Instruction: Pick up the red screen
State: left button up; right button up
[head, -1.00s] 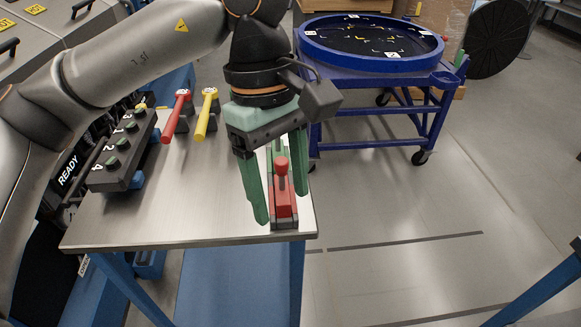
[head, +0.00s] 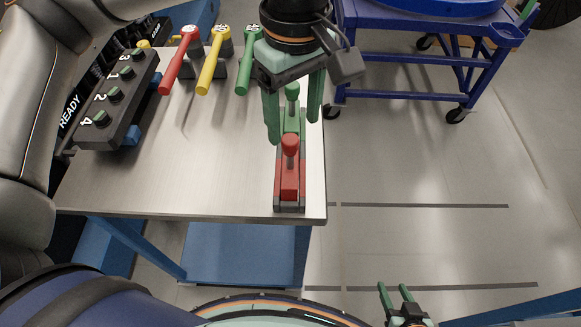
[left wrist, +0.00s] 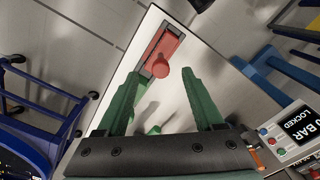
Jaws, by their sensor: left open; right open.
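A red piece with a round knob (head: 289,175) sits upright in a dark holder near the table's front right corner; I take it for the red screen. It also shows beyond my fingertips in the left wrist view (left wrist: 160,55). A similar green piece (head: 292,118) stands right behind it. My left gripper (head: 292,131) is open and empty, its fingers to either side of the green piece in the head view; whether they touch it I cannot tell. My right gripper (head: 396,288) is open and empty at the bottom, off the table.
Red (head: 178,62), yellow (head: 214,62) and green (head: 249,62) handles stand at the back of the metal table (head: 200,165). A dark button panel (head: 118,100) is on its left. A blue cart (head: 420,22) stands behind right. Floor to the right is open.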

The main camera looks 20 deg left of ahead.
aim_at(290, 139)
pick_arm(q)
jog(key=shift+w+a+f+p, duration=0.1)
jog(key=shift+a+f+p, duration=0.15)
jog(key=shift+f, duration=1.25)
jog(key=shift+w+a+f+p, duration=0.1)
jog(key=shift+f+p, duration=0.1)
jog(key=shift+f, duration=1.3)
grip_shut()
jog(key=shift+r, duration=0.1)
